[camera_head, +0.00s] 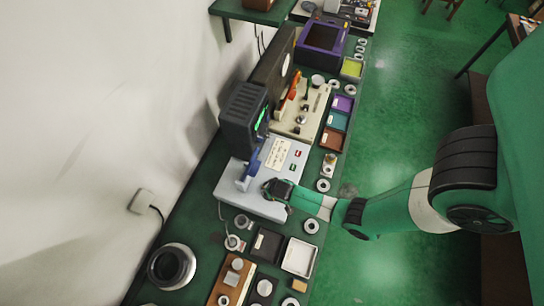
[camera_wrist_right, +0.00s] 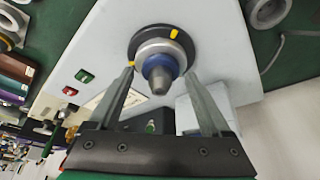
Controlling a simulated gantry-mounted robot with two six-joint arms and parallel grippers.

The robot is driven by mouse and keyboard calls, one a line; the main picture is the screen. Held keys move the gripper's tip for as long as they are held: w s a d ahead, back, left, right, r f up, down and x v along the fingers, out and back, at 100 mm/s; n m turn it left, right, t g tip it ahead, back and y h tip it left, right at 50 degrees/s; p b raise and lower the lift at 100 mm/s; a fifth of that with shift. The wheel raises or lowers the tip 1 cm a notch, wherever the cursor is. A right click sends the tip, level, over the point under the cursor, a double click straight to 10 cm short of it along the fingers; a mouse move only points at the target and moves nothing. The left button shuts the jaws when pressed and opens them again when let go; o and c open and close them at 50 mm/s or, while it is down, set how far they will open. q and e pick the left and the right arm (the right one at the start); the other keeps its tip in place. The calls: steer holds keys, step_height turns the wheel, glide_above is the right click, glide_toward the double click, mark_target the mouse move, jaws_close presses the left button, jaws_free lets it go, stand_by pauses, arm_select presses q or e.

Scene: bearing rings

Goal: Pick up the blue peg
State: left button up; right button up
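The blue peg (camera_wrist_right: 160,66) has a blue collar and a grey rounded tip that points towards the right wrist camera. It sits in a light ring inside a dark round seat (camera_wrist_right: 150,35) with yellow marks, on a pale grey box (camera_wrist_right: 215,30). My right gripper (camera_wrist_right: 160,74) is open, with one finger on each side of the peg, and I see no clear contact. In the head view, my right gripper (camera_head: 277,189) is over the pale box (camera_head: 240,203) and hides the peg. My left gripper is not in view.
A blue upright part (camera_head: 249,172) stands on the box beside a dark machine (camera_head: 243,105). Loose rings (camera_head: 311,226), small trays (camera_head: 299,256) and a large dark ring (camera_head: 171,266) lie nearby on the green bench. A white wall borders the left.

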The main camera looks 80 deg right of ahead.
jaws_close()
steer(key=shift+r, duration=0.1)
stand_by(0.3)
